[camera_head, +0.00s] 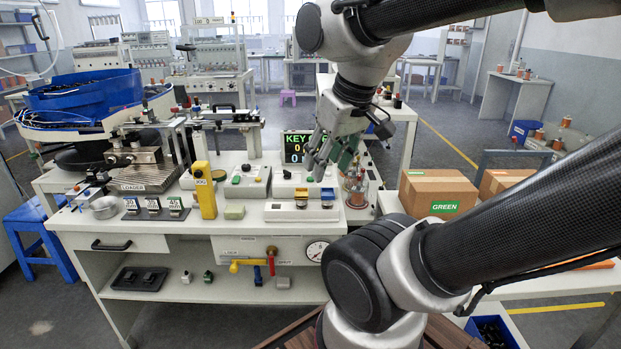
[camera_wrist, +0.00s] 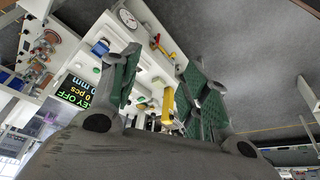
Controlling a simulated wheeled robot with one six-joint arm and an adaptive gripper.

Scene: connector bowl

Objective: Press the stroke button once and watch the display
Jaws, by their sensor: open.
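The display (camera_head: 296,147) stands at the back of the white workbench, with "KEY" and two zeros readable and its right side partly hidden by my gripper. In the wrist view the display (camera_wrist: 76,91) is turned over and reads KEY OFF, 0 pcs and 0 mm. My gripper (camera_head: 331,160) hangs above the bench just right of the display, open and empty. Its two green-padded fingers stand apart in the wrist view (camera_wrist: 161,65). Small control boxes sit on the bench below and left of it; I cannot tell which carries the stroke button.
A yellow post (camera_head: 204,190) stands left of centre on the bench. A clear jar of tools (camera_head: 356,186) is close right of my gripper. A pressure gauge (camera_head: 316,251) is on the bench front. A cardboard box labelled GREEN (camera_head: 437,190) stands to the right.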

